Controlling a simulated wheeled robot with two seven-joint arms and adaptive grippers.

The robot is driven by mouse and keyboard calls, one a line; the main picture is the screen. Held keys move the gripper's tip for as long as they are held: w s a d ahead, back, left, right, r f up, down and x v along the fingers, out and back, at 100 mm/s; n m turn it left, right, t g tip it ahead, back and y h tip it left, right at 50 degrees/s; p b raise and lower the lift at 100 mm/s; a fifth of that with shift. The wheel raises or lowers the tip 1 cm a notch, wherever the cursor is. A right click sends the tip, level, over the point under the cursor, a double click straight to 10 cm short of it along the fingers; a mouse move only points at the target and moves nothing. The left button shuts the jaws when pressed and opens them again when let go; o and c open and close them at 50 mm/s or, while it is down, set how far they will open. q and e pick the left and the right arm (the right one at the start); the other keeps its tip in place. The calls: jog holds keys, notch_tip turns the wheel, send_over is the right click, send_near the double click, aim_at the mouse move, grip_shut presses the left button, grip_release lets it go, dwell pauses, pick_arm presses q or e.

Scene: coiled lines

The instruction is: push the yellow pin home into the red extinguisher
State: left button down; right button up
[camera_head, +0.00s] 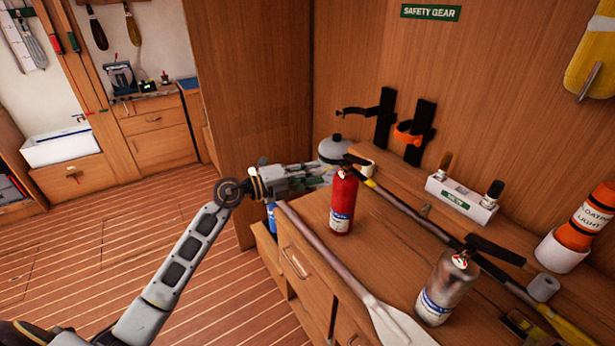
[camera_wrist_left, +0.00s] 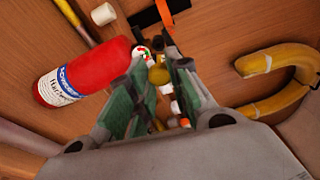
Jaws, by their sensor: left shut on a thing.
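The red extinguisher (camera_head: 343,202) stands upright on the wooden counter, with a black handle on top. In the left wrist view the red extinguisher (camera_wrist_left: 95,68) lies across the picture, its head towards the fingertips. My left gripper (camera_head: 326,173) reaches in from the left at the height of the extinguisher's head. In the wrist view its green-padded fingers (camera_wrist_left: 158,80) are shut on the yellow pin (camera_wrist_left: 158,75), beside the extinguisher's head. How deep the pin sits is hidden by the fingers. My right gripper is not in view.
A silver extinguisher (camera_head: 446,288) stands at the right front of the counter. A paddle (camera_head: 325,255) lies along the front edge, and a pole (camera_head: 400,208) lies behind the red extinguisher. A white holder (camera_head: 461,198) and two black wall brackets (camera_head: 420,128) are further back.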

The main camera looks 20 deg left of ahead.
pick_arm(q)
jog(key=shift+x, duration=0.8)
jog(key=shift+p+x, duration=0.4)
jog(key=shift+x, duration=0.4)
jog(key=shift+w, duration=0.25)
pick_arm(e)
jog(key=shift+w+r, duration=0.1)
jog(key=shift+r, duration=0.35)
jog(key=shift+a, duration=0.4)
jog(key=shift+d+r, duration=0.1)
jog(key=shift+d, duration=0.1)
pick_arm(q)
jog(key=shift+r+p, duration=0.1)
jog(key=shift+p, duration=0.4)
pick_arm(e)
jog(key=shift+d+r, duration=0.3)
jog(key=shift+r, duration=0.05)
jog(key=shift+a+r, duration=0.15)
pick_arm(q)
jog(key=shift+p, duration=0.35)
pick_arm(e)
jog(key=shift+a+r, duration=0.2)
